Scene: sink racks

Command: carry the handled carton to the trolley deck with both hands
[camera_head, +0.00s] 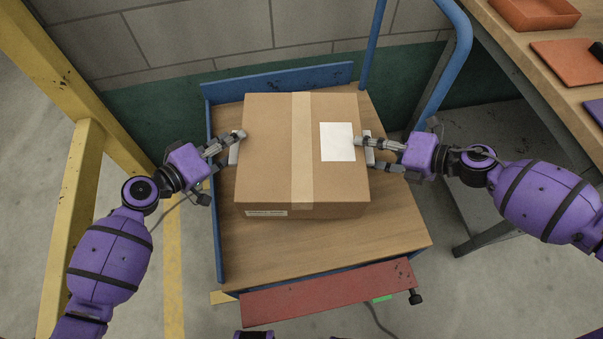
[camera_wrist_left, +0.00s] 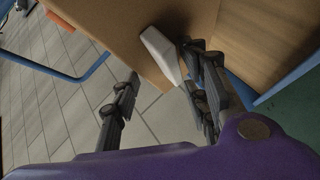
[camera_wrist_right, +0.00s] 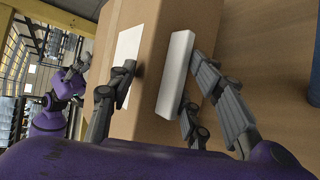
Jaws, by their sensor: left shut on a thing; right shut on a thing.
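The handled carton (camera_head: 275,160) is a brown box with a tape strip and a white label on top. It is over the wooden trolley deck (camera_head: 330,257); I cannot tell whether it touches the deck. My left gripper (camera_head: 238,142) is at its left side, shut on the white handle, which shows in the left wrist view (camera_wrist_left: 160,55). My right gripper (camera_head: 362,152) is at its right side, shut on the other white handle, which shows in the right wrist view (camera_wrist_right: 175,75). The carton looks about level.
The trolley has blue rails (camera_head: 215,200) and a blue bent handle (camera_head: 458,60) at the right. A red board (camera_head: 328,291) is at its near edge. A workbench (camera_head: 540,60) with orange trays stands at the right. A yellow frame (camera_head: 75,200) stands at the left.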

